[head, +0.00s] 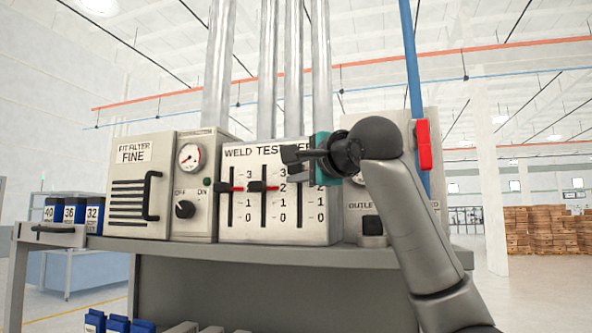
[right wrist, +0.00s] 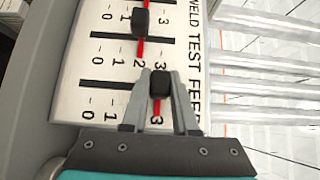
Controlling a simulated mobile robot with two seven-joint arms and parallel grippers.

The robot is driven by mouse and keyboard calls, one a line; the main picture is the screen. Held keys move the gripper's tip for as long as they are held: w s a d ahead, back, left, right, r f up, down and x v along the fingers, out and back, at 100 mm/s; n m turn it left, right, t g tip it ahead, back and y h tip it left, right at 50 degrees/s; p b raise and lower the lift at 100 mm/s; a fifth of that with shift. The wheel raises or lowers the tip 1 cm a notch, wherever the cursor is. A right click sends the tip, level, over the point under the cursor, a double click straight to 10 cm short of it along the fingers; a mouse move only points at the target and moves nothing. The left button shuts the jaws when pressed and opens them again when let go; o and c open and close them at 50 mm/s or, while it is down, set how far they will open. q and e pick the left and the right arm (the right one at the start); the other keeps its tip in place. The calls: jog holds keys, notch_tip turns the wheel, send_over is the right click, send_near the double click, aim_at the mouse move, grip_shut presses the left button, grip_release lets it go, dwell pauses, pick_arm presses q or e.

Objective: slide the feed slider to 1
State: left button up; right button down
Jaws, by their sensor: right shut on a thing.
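The weld tester panel (head: 270,160) has three vertical slots with scales from 0 to 3. In the right wrist view the feed slider's black knob (right wrist: 160,84) is on the slot nearest my gripper, with its red pointer at 3. My right gripper (right wrist: 160,78) is shut on this knob, one finger on each side. In the head view my right gripper (head: 300,168) covers the knob, and the slot's lower part (head: 300,208) shows below. My left gripper is not in view.
The middle slider (head: 257,186) and left slider (head: 225,187) both point near 2, close beside my right gripper. Left of the panel are a gauge box (head: 192,180) and a fit filter door (head: 140,190). A red lever (head: 423,145) stands to the right.

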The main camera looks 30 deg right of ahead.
jog(key=shift+f, duration=0.1)
dwell(0.3)
notch_tip(320, 180, down, 6)
jog(key=b, duration=0.5)
jog(key=shift+b, duration=0.35)
jog(key=c, duration=0.7)
grip_release()
jog(key=shift+s+b, duration=0.3)
jog(key=shift+s, duration=0.25)
jog(key=s+b, duration=0.1)
jog(key=s, duration=0.3)
jog(key=s+b, duration=0.2)
jog(key=s, duration=0.3)
jog(key=s+a+b, duration=0.1)
jog(key=s, duration=0.4)
jog(key=shift+a, duration=0.1)
